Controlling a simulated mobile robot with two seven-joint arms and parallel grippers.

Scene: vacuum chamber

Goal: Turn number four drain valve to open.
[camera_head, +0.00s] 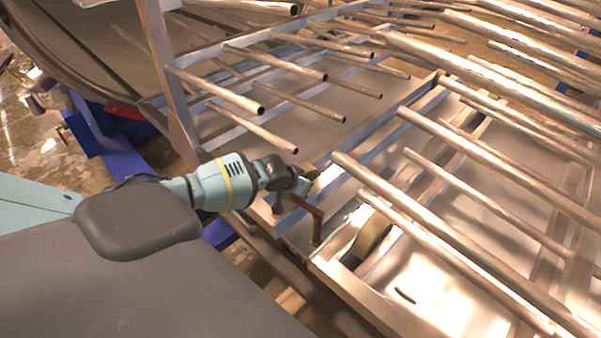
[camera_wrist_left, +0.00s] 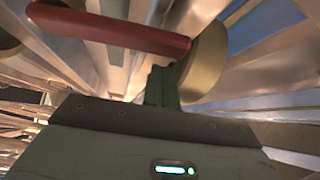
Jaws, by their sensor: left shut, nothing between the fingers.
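A valve with a red lever handle (camera_head: 306,206) sits at the near edge of the metal frame, in the middle of the head view. The red handle (camera_wrist_left: 110,31) also crosses the top of the left wrist view. My left gripper (camera_head: 301,187) is beside the handle in the head view. In the left wrist view the fingers of my left gripper (camera_wrist_left: 161,84) are together and empty, with their tips near the right end of the handle. I cannot tell whether they touch it. No number is readable on the valve. My right gripper is not in view.
Rows of metal pipes (camera_head: 460,190) and frame bars fill the right and upper parts of the head view. A round tan part (camera_head: 372,236) stands just right of the valve. Blue supports (camera_head: 112,140) stand on the floor at the left.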

